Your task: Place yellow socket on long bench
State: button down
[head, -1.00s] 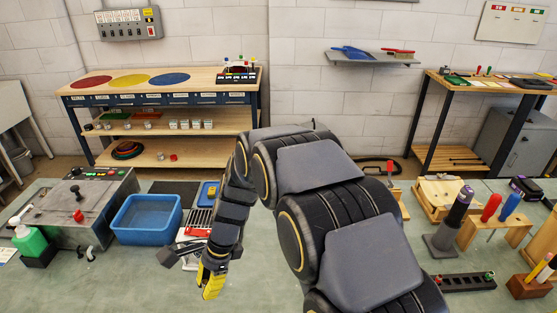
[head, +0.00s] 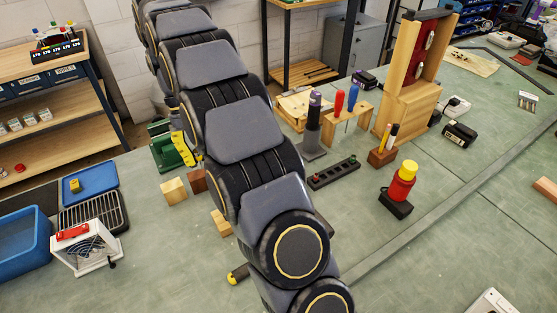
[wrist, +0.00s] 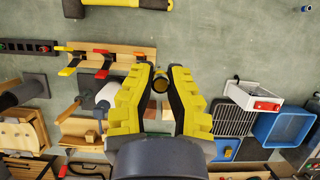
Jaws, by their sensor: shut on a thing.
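My gripper shows in the wrist view (wrist: 160,78), its yellow-and-black fingers closed around a small round piece with a yellow face and dark rim, which looks like the yellow socket (wrist: 160,86). In the head view my gripper (head: 184,150) is mostly hidden by my arm, and the held piece cannot be made out there. The long bench (head: 150,255) is the grey-green top under most of the things. Its bare surface also shows in the wrist view (wrist: 215,40). I cannot tell how high above it the held piece is.
A green device (head: 165,158) and a wooden block (head: 174,191) stand near my gripper. A white fan box (head: 88,247), a blue tray (head: 70,187) with a small yellow piece, and a blue bin (head: 22,235) are at left. A black strip (head: 333,173) lies right. The front is largely clear.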

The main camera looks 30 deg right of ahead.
jog(key=s+d+m+y, duration=0.1)
jog(key=s+d+m, duration=0.25)
jog(key=d, duration=0.55)
jog(key=s+d+m+t+y, duration=0.1)
jog(key=s+d+m, duration=0.1)
jog(key=s+d, duration=0.45)
jog(key=s+d+m+y, duration=0.1)
jog(key=s+d+m, duration=0.15)
jog(key=d, duration=0.85)
jog(key=s+d+m+t+y, duration=0.1)
jog(key=s+d+m, duration=0.25)
jog(key=s, duration=0.45)
jog(key=s+d+m+t, duration=0.1)
jog(key=s+d+m, duration=0.1)
jog(key=s+d, duration=0.4)
jog(key=s+a+m+t, duration=0.15)
jog(key=s+m, duration=0.25)
jog(key=s, duration=1)
jog(key=s+a+m+t, duration=0.15)
jog(key=s+m, duration=0.25)
jog(key=s, duration=1)
jog(key=shift+n, duration=0.25)
jog(key=f, duration=2.3)
jog(key=shift+s+a+f, duration=0.1)
jog(key=shift+s+a, duration=0.1)
jog(key=shift+a, duration=0.1)
jog(key=shift+d+f, duration=0.1)
jog(key=shift+f, duration=2.1)
